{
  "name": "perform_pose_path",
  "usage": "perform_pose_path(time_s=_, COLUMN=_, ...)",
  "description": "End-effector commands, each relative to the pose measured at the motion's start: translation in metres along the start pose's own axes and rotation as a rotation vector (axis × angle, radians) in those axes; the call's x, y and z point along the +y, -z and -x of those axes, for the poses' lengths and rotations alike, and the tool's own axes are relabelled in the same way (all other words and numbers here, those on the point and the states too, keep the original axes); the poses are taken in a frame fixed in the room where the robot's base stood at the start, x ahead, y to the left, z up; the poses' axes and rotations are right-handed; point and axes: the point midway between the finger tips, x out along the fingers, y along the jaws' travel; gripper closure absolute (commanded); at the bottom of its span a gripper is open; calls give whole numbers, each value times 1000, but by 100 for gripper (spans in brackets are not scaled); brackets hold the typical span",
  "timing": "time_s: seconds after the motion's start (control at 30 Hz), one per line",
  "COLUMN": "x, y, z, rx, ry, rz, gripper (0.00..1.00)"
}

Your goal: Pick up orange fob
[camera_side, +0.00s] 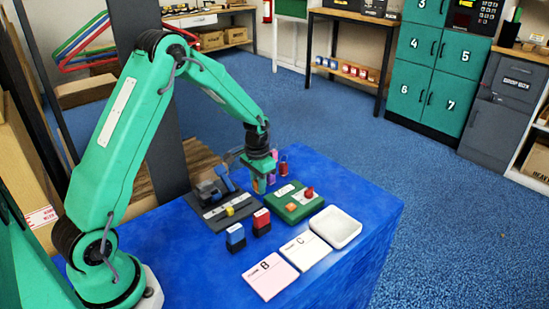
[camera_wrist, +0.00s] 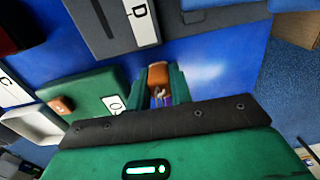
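My gripper (camera_wrist: 160,80) is low over the blue table, and it also shows in the side view (camera_side: 262,187). In the wrist view an orange-brown fob (camera_wrist: 157,73) with a small metal ring is between my two green fingers. The fingers sit close on both sides of it. I cannot tell whether they press on it or whether it is lifted. In the side view my fingers hide this fob. A purple piece (camera_wrist: 168,101) shows just below it in the wrist view.
A green board (camera_side: 296,211) with a small orange block (camera_side: 291,207) and a red piece (camera_side: 309,191) lies beside my gripper. Left of it is a dark grey board (camera_side: 215,219). A white tray (camera_side: 346,232), two cards and two stamps are in front. Purple and red upright pieces stand behind my gripper.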

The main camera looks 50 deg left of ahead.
Motion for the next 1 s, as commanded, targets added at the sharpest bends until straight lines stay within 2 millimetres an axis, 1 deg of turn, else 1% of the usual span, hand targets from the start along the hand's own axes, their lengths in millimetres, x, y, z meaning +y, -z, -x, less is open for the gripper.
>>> perform_pose_path(time_s=0.27, x=0, y=0, z=0, rx=0, ry=0, rz=0, gripper=100)
perform_pose_path(time_s=0.47, x=0, y=0, z=7, rx=1, ry=0, rz=0, gripper=100)
perform_pose_path(time_s=0.67, x=0, y=1, z=27, rx=3, ry=1, rz=0, gripper=100)
perform_pose_path(time_s=0.77, x=0, y=1, z=43, rx=4, ry=1, rz=0, gripper=100)
perform_pose_path(time_s=1.0, x=42, y=-11, z=67, rx=3, ry=0, rz=-5, gripper=100)
